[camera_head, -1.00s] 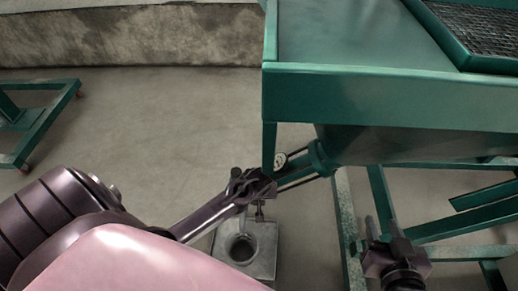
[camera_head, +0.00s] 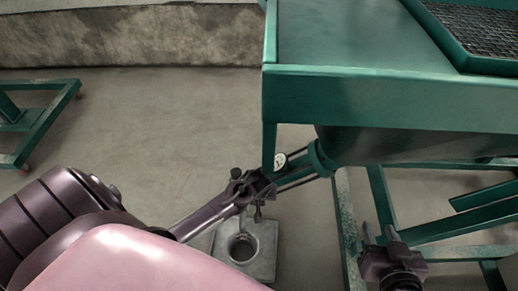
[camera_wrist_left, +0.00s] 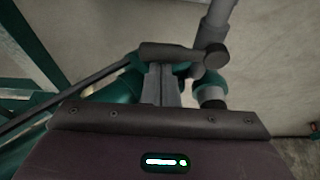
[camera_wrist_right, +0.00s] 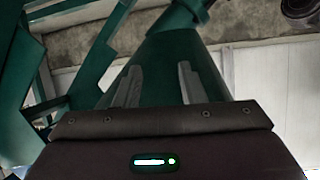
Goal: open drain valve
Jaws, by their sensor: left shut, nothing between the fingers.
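The drain valve has a grey bar handle (camera_wrist_left: 170,51) with a rounded knob end, lying across just beyond my left fingertips in the left wrist view. In the head view its dark parts (camera_head: 236,174) sit at the lower end of the green machine's pipe, partly hidden by my left gripper (camera_head: 250,188). The left fingers (camera_wrist_left: 161,82) are together and empty, close to the handle; I cannot tell if they touch it. My right gripper (camera_head: 380,233) is open, away from the valve, below the green hopper. Its fingers (camera_wrist_right: 158,84) stand apart with nothing between them.
A grey block with a round hole (camera_head: 262,262) is on the floor below the valve. A white-faced gauge (camera_head: 280,160) sits by the pipe. The green machine (camera_head: 365,98) and its frame (camera_head: 380,195) crowd the right. Floor at left centre is clear.

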